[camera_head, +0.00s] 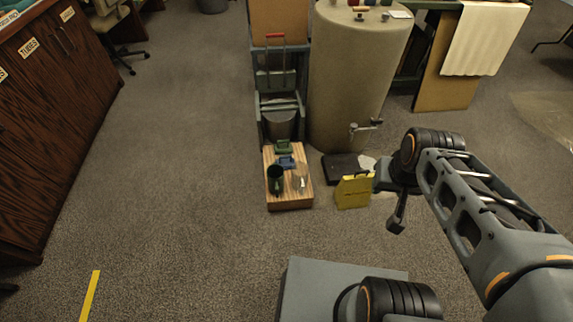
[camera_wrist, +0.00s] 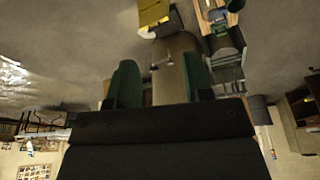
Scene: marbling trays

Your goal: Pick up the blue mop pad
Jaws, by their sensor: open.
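The blue mop pad appears to be the small blue item (camera_head: 286,162) on a low wooden platform (camera_head: 290,203) in the head view. It lies between a green item (camera_head: 284,146) behind it and a dark green cup (camera_head: 275,180) in front. A small blue patch (camera_wrist: 216,15) also shows near the top of the wrist view, which looks upside down. My gripper (camera_wrist: 160,82) is open and empty, its two green fingers apart. In the head view, my gripper (camera_head: 397,218) is right of the platform, well away from the blue item.
A clear glass (camera_head: 299,182) stands on the platform's right side. A yellow box-like item (camera_head: 353,192) stands to its right. A large beige tank (camera_head: 355,80) with a tap and a grey cart (camera_head: 278,100) stand behind. The carpet to the left is clear up to wooden cabinets (camera_head: 50,110).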

